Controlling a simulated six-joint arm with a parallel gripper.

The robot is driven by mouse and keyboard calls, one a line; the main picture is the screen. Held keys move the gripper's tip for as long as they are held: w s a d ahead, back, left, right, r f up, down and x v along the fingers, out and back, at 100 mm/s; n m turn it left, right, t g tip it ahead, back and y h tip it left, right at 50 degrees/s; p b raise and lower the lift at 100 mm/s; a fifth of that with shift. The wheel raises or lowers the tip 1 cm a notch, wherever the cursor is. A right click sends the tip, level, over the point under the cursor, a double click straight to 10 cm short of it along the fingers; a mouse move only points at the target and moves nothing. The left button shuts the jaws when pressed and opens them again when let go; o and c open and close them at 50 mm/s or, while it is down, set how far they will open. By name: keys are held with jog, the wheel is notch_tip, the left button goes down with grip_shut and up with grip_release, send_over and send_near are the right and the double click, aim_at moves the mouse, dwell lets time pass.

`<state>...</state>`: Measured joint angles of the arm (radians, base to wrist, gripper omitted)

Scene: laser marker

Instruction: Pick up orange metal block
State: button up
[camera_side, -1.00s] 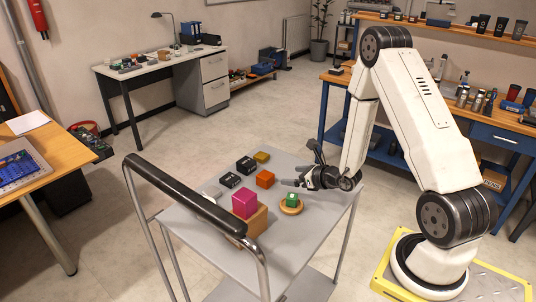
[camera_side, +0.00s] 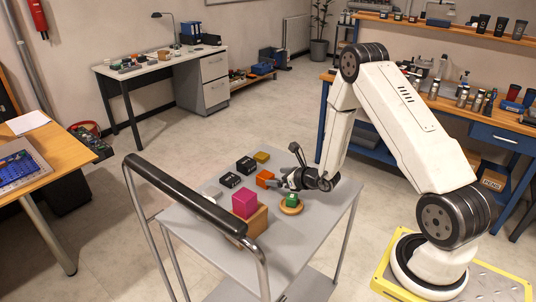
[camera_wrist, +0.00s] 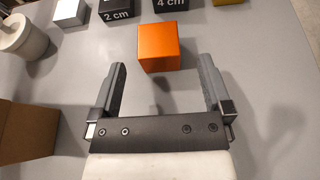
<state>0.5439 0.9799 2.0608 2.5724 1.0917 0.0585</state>
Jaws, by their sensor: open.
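The orange metal block (camera_side: 264,178) sits on the grey cart top among other blocks. In the wrist view the orange block (camera_wrist: 158,47) lies just beyond the fingertips, roughly centred between them and slightly left. My gripper (camera_side: 281,182) is low over the cart, just right of the block, with its fingers pointing at it. In the wrist view my gripper (camera_wrist: 162,70) is open and empty, its two grey fingers spread wider than the block. In the side view the fingers partly cover the block's right side.
Two black blocks (camera_side: 230,180) (camera_wrist: 116,11) and a yellow block (camera_side: 262,157) stand behind. A magenta cube (camera_side: 245,204) rests on a wooden block (camera_side: 257,222). A green block (camera_side: 291,199) sits on a round wooden dish (camera_side: 291,209) nearby. The cart handle (camera_side: 180,190) rises at left.

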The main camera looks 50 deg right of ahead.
aim_at(265, 174)
jog(key=shift+w+f, duration=0.1)
jog(key=shift+w, duration=0.2)
jog(key=shift+x, duration=2.6)
jog(key=shift+a, duration=0.1)
grip_shut()
jog(key=shift+r, duration=0.25)
